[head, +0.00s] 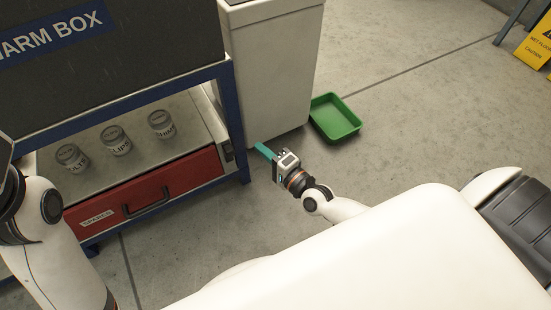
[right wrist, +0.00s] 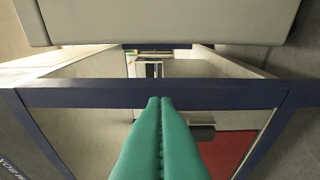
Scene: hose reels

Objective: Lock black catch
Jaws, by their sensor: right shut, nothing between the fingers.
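I cannot make out a black catch in either view. A dark box (head: 150,50) lettered "WARM BOX", its first letter cut off, stands on a blue-framed bench (head: 238,120) at the upper left of the head view. My right gripper (head: 262,149) is low over the floor, just right of the bench and by the foot of a pale cabinet (head: 272,80). Its teal fingers are together and empty; they also show in the right wrist view (right wrist: 160,100), pointing toward the blue frame (right wrist: 90,98). My left arm shows at the left edge, but its gripper is out of view.
A red drawer (head: 195,170) with a black handle (head: 147,202) sits under the bench shelf. Labelled jars (head: 116,142) stand on the shelf. A green tray (head: 335,118) lies on the floor right of the cabinet. A yellow sign (head: 537,48) stands far right. Floor between is clear.

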